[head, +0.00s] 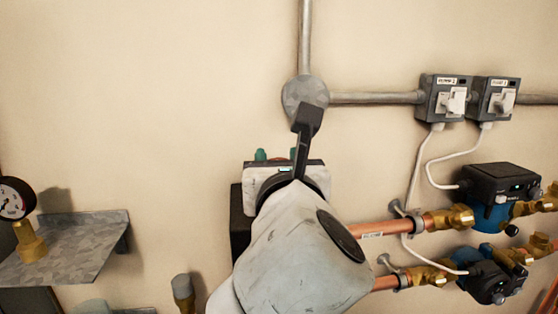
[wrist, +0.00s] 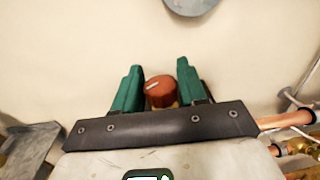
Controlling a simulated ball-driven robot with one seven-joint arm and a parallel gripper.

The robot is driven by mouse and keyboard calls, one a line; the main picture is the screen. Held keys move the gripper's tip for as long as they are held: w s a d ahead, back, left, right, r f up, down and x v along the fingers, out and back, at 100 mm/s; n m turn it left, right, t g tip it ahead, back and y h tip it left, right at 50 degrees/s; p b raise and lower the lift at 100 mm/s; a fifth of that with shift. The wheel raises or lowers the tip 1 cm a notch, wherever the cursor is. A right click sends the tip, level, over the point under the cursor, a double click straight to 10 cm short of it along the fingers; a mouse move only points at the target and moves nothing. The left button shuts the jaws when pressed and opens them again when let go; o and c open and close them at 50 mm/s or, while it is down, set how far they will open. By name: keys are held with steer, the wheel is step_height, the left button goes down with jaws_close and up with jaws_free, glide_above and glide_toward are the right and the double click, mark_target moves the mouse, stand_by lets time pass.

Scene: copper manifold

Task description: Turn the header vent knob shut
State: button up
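A reddish-brown round knob (wrist: 160,93) with a pale mark on its face shows in the wrist view, in front of the wall. My gripper (wrist: 159,72) has two green fingers standing apart, one on each side of the knob. A narrow gap shows beside the knob, and I cannot tell whether either finger touches it.
Copper pipes (head: 384,231) with brass valves run right to two pumps (head: 500,184). Two grey switch boxes (head: 441,98) and a conduit (head: 375,98) are on the wall above. A metal shelf (head: 75,235) and a gauge (head: 14,199) stand at left. The wall at upper left is clear.

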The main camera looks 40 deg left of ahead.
steer(key=c, duration=0.6)
steer(key=shift+o, duration=0.2)
